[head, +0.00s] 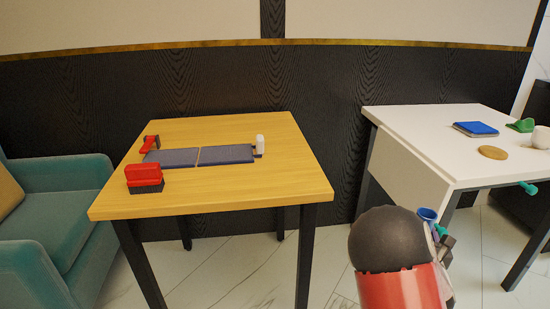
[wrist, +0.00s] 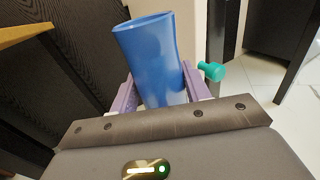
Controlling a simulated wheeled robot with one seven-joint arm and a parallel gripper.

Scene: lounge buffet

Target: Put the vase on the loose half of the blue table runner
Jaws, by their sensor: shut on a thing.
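The blue vase (wrist: 150,55) is held between the two purple fingers of my gripper (wrist: 158,90) in the wrist view. In the head view only its rim (head: 428,214) shows beside my arm; my gripper (head: 441,238) is mostly hidden there. The vase is off the tables, in front of the white table. The blue-grey table runner (head: 172,158) lies flat on the wooden table (head: 235,192) in two halves with a thin gap between them. A red clamp-like thing (head: 150,143) is at the left half's end. I cannot tell for sure which half is loose.
A red-and-black box (head: 144,178) stands in front of the left half; a small white bottle-like thing (head: 260,142) is at the right end. The white table (head: 425,135) holds a blue book (head: 475,129), a round coaster (head: 493,153) and a cup (head: 541,137). A teal armchair (head: 62,205) stands left.

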